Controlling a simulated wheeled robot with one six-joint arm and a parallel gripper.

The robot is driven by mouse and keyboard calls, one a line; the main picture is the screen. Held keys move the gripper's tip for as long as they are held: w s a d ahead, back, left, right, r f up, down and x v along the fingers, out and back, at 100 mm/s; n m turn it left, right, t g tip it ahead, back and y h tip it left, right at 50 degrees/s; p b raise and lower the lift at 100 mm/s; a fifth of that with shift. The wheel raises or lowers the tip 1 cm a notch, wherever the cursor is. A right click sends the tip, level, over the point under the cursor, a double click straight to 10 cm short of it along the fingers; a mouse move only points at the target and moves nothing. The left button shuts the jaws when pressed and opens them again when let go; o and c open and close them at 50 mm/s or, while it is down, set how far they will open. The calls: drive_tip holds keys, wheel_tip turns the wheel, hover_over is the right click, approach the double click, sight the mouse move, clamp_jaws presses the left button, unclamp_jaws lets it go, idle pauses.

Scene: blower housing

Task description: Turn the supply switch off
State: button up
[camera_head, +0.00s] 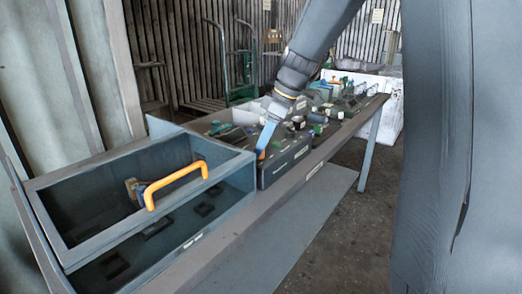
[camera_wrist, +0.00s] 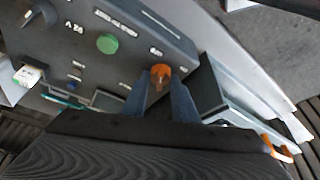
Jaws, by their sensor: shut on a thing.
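A dark control box (camera_head: 285,168) stands on the long bench in the head view. In the wrist view its panel (camera_wrist: 75,50) carries an orange knob (camera_wrist: 161,71), a round green button (camera_wrist: 107,43) and a black rotary knob (camera_wrist: 40,16). The small labels are too blurred to read, so I cannot tell which control is the supply switch. My gripper (camera_wrist: 160,92) is shut on the orange knob, one blue-grey finger on each side. In the head view my gripper (camera_head: 266,140) reaches down at the box's near end.
A grey open bin (camera_head: 120,165) with a yellow handle (camera_head: 176,184) stands close to the box on the bench's near end. Several small parts crowd the bench behind the box. A green hand truck (camera_head: 232,75) stands at the back. The floor at right is clear.

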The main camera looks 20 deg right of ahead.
drive_tip(key=shift+w+n+g, duration=0.1)
drive_tip(key=shift+n+g, duration=0.5)
drive_tip(key=shift+n, duration=1.1)
drive_tip(key=o, duration=1)
drive_tip(key=shift+w+d+b+v, duration=0.15)
drive_tip(key=shift+b+v, duration=0.1)
drive_tip(key=shift+v, duration=1.7)
drive_tip(key=shift+w+d+b+v, duration=0.1)
drive_tip(key=shift+b+v, duration=0.15)
drive_tip(key=shift+v, duration=1.7)
drive_tip(key=shift+s, duration=0.2)
